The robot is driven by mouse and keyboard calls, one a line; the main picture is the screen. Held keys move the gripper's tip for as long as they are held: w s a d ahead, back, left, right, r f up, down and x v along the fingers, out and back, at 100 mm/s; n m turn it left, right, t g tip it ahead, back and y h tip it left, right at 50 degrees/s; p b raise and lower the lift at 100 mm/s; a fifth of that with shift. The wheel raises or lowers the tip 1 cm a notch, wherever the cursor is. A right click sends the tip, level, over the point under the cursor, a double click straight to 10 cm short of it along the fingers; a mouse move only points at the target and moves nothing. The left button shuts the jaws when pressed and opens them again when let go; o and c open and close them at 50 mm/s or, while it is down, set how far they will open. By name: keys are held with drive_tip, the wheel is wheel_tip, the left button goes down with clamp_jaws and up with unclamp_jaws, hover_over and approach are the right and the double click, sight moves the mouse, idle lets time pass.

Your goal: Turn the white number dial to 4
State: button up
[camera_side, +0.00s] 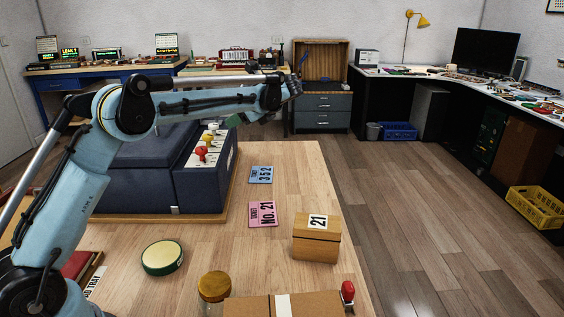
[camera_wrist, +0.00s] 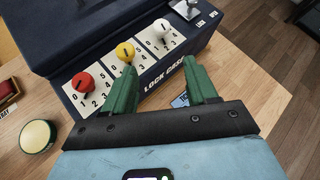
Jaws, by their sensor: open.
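A dark blue lock case (camera_side: 140,185) stands on the wooden table, with a sloped panel of dials on its right side. The white dial (camera_wrist: 162,27) is the farthest of three in the wrist view, with numbers printed around it. Its set number is too small to read surely. The yellow dial (camera_wrist: 125,51) and the red dial (camera_wrist: 83,82) sit in line nearer to the left. My gripper (camera_wrist: 160,64) has its two green fingers apart with nothing between them. It hangs above the panel's right side, apart from the white dial. In the side view the gripper is partly hidden behind my wrist.
A metal lever (camera_wrist: 187,9) stands beyond the white dial. On the table are a blue ticket (camera_side: 261,175), a pink ticket (camera_side: 262,214), a wooden box (camera_side: 316,240) marked 21, a round green-rimmed tin (camera_side: 162,257) and a jar (camera_side: 214,288).

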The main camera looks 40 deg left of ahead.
drive_tip(key=s+d+f+n+t+h, duration=0.2)
drive_tip(key=s+d+n+t+h, duration=0.3)
drive_tip(key=s+d, duration=0.7)
drive_tip(key=shift+s+d+f+n+h, duration=0.25)
drive_tip(key=shift+s+n+h, duration=1.05)
drive_tip(key=shift+s+n, duration=0.5)
drive_tip(key=shift+w, duration=0.1)
drive_tip(key=m+g+y, duration=0.2)
drive_tip(key=m+y, duration=0.7)
drive_tip(key=m, duration=0.4)
approach(214, 125)
drive_tip(key=x, duration=0.9)
